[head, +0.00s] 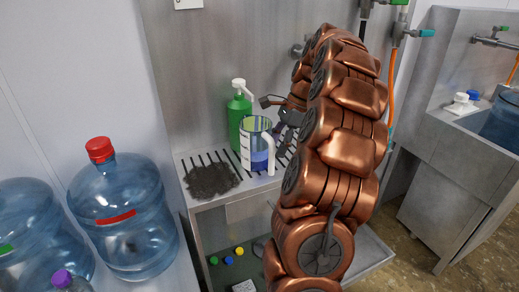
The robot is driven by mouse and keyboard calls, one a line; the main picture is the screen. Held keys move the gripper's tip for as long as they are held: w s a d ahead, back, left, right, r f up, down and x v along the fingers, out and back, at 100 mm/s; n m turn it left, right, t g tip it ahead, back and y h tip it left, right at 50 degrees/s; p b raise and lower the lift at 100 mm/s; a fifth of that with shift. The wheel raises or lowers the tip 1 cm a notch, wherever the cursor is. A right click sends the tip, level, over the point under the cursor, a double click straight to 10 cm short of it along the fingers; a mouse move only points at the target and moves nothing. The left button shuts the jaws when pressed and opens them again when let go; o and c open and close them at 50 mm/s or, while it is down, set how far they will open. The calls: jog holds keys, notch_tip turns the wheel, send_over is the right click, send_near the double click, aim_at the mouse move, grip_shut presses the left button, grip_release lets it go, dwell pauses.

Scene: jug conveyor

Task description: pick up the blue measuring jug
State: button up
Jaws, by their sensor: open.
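The blue measuring jug (262,158) stands upright on a slatted metal shelf (205,198). It is clear, with a blue lower part, a white label on its left side and a white handle on its right. My gripper (277,115) is behind and to the right of the jug's rim, partly hidden by my copper-coloured arm. It is open, and nothing shows between its fingers. I cannot tell whether it touches the jug.
A green pump bottle (238,122) stands close behind the jug. A dark scrubbing pad (210,180) lies left of it. Large water bottles (122,215) stand at the left. A metal sink (465,135) is at the right. Small coloured caps (228,260) lie below the shelf.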

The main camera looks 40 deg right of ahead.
jog(key=p, duration=0.1)
send_over(271, 174)
jog(key=shift+w+d+f, duration=0.15)
jog(key=shift+d+f, duration=0.1)
jog(key=shift+f, duration=0.85)
jog(key=shift+w+d+f, duration=0.1)
jog(key=shift+d+f, duration=0.1)
jog(key=shift+f, duration=0.85)
jog(key=shift+c, duration=0.4)
grip_shut()
